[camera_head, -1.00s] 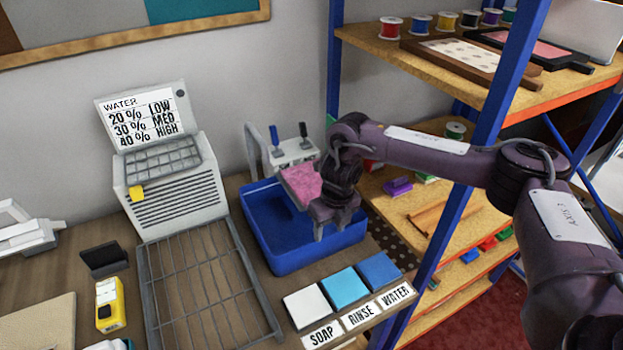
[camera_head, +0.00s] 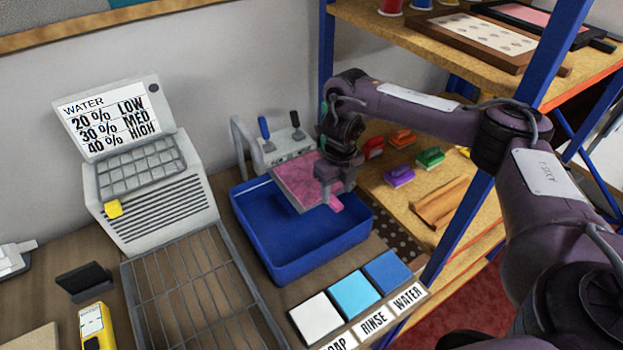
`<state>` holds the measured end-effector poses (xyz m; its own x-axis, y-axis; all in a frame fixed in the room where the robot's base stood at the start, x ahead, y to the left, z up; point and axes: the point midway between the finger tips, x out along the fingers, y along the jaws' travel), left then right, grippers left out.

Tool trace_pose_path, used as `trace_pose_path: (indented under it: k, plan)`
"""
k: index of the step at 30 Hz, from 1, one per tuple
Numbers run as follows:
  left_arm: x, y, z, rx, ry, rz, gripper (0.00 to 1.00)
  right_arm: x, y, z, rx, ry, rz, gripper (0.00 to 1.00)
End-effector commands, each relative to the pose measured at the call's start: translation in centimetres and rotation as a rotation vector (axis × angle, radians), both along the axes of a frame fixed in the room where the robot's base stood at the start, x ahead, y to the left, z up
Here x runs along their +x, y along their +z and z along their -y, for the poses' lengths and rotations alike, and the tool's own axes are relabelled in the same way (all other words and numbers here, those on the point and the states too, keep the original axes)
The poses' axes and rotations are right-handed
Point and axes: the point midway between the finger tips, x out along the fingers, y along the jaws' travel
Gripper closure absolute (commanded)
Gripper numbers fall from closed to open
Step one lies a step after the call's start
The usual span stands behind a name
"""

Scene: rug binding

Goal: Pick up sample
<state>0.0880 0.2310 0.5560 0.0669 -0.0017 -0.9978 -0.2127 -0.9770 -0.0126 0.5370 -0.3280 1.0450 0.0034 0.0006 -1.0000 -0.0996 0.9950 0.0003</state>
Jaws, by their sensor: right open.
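A flat pink rug sample (camera_head: 298,181) lies tilted on a grey support above the back of a blue basin (camera_head: 318,265). My right gripper (camera_head: 331,198) is open, pointing down over the sample's right edge, above the basin. It hides part of that edge. A small pink piece (camera_head: 337,204) shows at its fingertips; I cannot tell whether it belongs to the sample or whether the fingers touch it. My left gripper is not in view.
A grey tap unit with levers (camera_head: 285,145) stands behind the basin. A wire rack (camera_head: 205,295) lies to its left, before a grey machine (camera_head: 160,195). White, light blue and blue pads (camera_head: 354,294) lie in front. A blue-posted shelf (camera_head: 468,225) stands close on the right.

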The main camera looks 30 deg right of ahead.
Motion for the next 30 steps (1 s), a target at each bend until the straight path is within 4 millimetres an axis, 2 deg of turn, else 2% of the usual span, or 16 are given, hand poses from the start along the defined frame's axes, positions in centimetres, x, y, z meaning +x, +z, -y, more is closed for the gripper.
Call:
trace_pose_path:
  k: [4, 7, 12, 17, 20, 28, 30]
  plan:
    - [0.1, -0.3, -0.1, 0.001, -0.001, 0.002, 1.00, -0.3, -2.2, 0.2, 0.001, -0.002, -0.005, 0.51]
    - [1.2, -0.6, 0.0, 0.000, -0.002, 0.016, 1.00, -0.3, -3.5, 0.1, 0.002, 0.000, -0.004, 0.51]
    - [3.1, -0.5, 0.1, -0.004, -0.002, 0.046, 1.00, -0.2, -4.1, 0.2, 0.001, 0.001, -0.001, 0.51]
    - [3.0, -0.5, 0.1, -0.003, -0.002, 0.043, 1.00, -0.2, -4.1, 0.2, 0.000, 0.001, -0.001, 0.51]
    - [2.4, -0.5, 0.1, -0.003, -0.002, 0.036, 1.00, -0.2, -4.1, 0.2, 0.000, 0.001, -0.001, 0.61]
    - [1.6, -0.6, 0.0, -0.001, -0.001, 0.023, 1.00, -0.2, -4.1, 0.2, 0.000, 0.000, -0.001, 0.97]
    - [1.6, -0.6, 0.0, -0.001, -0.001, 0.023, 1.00, -0.2, -4.0, 0.2, 0.000, 0.000, 0.000, 1.00]
